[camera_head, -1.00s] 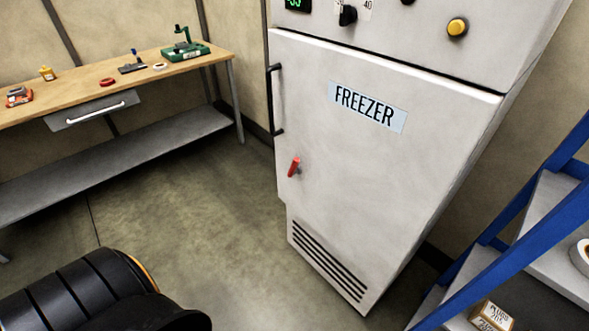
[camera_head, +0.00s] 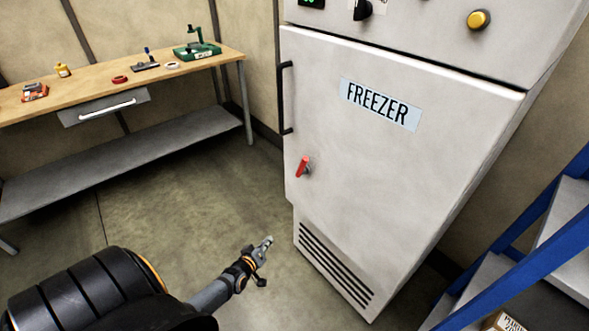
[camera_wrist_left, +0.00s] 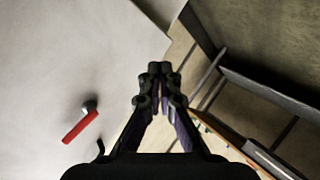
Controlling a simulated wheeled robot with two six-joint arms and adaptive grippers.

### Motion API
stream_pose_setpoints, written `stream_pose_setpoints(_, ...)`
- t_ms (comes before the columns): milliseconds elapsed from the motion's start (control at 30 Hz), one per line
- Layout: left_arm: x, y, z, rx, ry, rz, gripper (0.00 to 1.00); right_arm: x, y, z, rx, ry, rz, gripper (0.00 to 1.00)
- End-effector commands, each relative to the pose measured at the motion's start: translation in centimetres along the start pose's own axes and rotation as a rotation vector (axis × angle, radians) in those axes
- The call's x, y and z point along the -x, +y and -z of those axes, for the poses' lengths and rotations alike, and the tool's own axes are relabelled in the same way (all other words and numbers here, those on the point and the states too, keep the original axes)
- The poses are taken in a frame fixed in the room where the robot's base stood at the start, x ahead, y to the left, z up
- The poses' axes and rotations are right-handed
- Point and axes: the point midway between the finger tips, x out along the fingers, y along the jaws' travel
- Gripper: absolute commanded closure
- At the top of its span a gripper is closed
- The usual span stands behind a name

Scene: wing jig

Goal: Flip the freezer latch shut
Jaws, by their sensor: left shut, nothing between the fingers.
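The white freezer (camera_head: 400,170) stands with its door closed; its front carries a "FREEZER" label. The red latch handle (camera_head: 303,166) is low on the door's left side, tilted near upright in the head view. The latch also shows in the left wrist view (camera_wrist_left: 80,127), at the left. My left gripper (camera_head: 267,241) is in the head view, below and left of the latch, apart from the door. In the left wrist view its fingers (camera_wrist_left: 160,68) are together with nothing between them. My right gripper is not in view.
A black door handle (camera_head: 286,97) runs upright above the latch. A wooden workbench (camera_head: 120,85) with small tools stands at the back left. A blue-framed shelf or step unit (camera_head: 520,265) stands at the right. The floor left of the freezer is clear.

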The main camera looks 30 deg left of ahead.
Motion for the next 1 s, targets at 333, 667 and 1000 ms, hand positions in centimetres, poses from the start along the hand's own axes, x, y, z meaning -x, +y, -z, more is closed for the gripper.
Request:
stream_pose_setpoints(333, 0.8, 13.3, 18.2, 0.523, 0.346, -0.409, 1.0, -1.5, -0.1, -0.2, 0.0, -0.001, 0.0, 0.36)
stream_pose_setpoints(667, 1.7, 15.2, 20.6, 0.615, 0.379, -0.478, 1.0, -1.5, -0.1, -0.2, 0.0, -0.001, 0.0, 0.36)
stream_pose_setpoints(1000, 0.1, 15.8, 21.5, 0.612, 0.381, -0.479, 1.0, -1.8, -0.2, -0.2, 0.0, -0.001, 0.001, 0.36)
